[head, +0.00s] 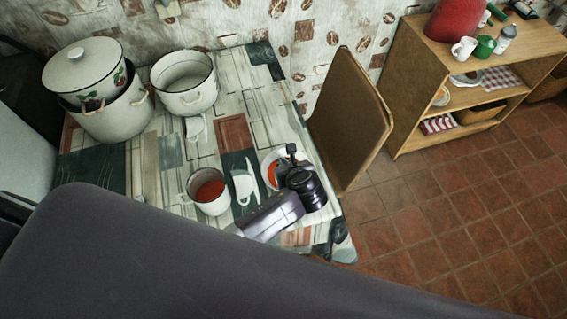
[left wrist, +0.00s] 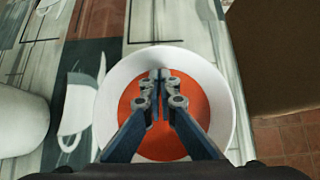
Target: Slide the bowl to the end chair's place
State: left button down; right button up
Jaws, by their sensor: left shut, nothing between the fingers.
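The bowl (head: 267,158) is white with orange-red soup in it. It stands on the table near its right end, partly hidden by my left gripper (head: 291,150). In the left wrist view the bowl (left wrist: 222,110) fills the middle. There my left gripper (left wrist: 160,76) is shut and empty, its fingertips over the bowl's inside near the far wall. I cannot tell whether they touch the bowl or soup. The end chair (head: 345,125), with a brown back, stands close against the table's right end. My right gripper is not in view.
A white pot with red soup (head: 209,189) stands left of the bowl. A lidded pot on a larger pot (head: 110,118) and an open pot (head: 184,84) stand at the back left. White cup shapes (head: 243,187) look flat on the cloth. A wooden shelf (head: 413,90) stands beyond the chair.

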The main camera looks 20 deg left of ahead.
pick_arm(q)
jog(key=w+a, duration=0.1)
jog(key=w, duration=0.1)
jog(key=w+a+p, duration=0.1)
jog(key=w+a, duration=0.1)
jog(key=w+a+p, duration=0.1)
jog(key=w, duration=0.1)
jog(key=shift+w+a+r, duration=0.3)
jog(key=shift+w+a, duration=0.1)
jog(key=w+a, duration=0.2)
jog(key=w, duration=0.1)
jog(key=w+a, duration=0.2)
jog(key=w, duration=0.1)
jog(key=w+a+b, duration=0.1)
jog(key=w+a, duration=0.1)
jog(key=w, duration=0.1)
jog(key=shift+w+a+f, duration=0.3)
jog(key=shift+f, duration=0.05)
jog(key=shift+w+a, duration=0.2)
jog(key=shift+w, duration=0.1)
jog(key=shift+r, duration=0.1)
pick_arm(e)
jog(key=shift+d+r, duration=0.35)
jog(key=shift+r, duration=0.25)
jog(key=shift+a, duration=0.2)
